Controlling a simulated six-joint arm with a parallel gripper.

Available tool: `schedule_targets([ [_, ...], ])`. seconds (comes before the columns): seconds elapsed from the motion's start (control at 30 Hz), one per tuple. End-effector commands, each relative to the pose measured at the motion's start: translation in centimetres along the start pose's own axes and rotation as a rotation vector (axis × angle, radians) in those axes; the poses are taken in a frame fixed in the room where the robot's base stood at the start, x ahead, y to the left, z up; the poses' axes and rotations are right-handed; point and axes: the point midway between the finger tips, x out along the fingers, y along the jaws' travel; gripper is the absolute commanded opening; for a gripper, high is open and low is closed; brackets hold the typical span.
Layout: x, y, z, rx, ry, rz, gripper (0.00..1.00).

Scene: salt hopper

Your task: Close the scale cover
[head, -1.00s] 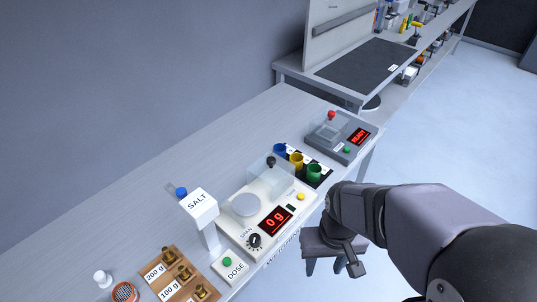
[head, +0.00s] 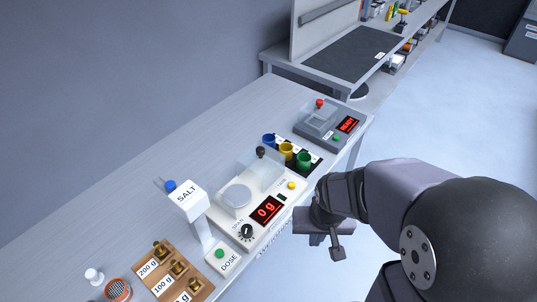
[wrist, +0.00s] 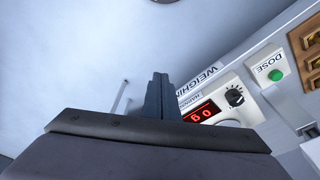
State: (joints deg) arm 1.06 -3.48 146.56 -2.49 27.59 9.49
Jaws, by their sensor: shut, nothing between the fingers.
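The white scale (head: 294,202) stands on the bench, its red display (head: 267,210) reading 0 g. Its round pan (head: 236,196) looks bare. The clear scale cover (head: 264,177), with a black knob (head: 261,152), sits at the far side of the pan, so the cover appears open. My gripper (head: 337,254) is shut and empty, off the bench's front edge, to the right of the scale and apart from it. In the wrist view its closed fingers (wrist: 159,96) point toward the floor and bench edge. The scale display also shows there (wrist: 200,113); the cover does not.
The salt hopper (head: 189,195) and green dose button (head: 220,253) stand left of the scale. Brass weights (head: 178,268) lie in a wooden holder at the near left. Blue, yellow and green cups (head: 287,151) and a grey device (head: 327,121) stand beyond the scale.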

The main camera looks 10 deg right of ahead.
Motion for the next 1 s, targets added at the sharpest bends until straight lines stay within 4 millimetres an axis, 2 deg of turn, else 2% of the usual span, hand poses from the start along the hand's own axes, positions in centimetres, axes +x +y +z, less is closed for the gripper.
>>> schedule_targets([
  [0.03,1.3,0.1,-1.3,0.048,0.049,-0.003,0.00],
  [0.2,4.1,0.0,-6.9,0.240,0.266,-0.063,0.00],
  [0.33,5.3,-0.6,-11.0,0.386,0.428,-0.162,0.00],
  [0.5,5.9,-1.8,-15.4,0.567,0.606,-0.355,0.00],
  [0.7,5.0,-3.5,-18.7,0.766,0.750,-0.660,0.00],
  [0.8,4.0,-4.3,-19.6,0.852,0.788,-0.827,0.00],
  [1.0,2.0,-5.1,-20.2,0.972,0.810,-1.107,0.00],
])
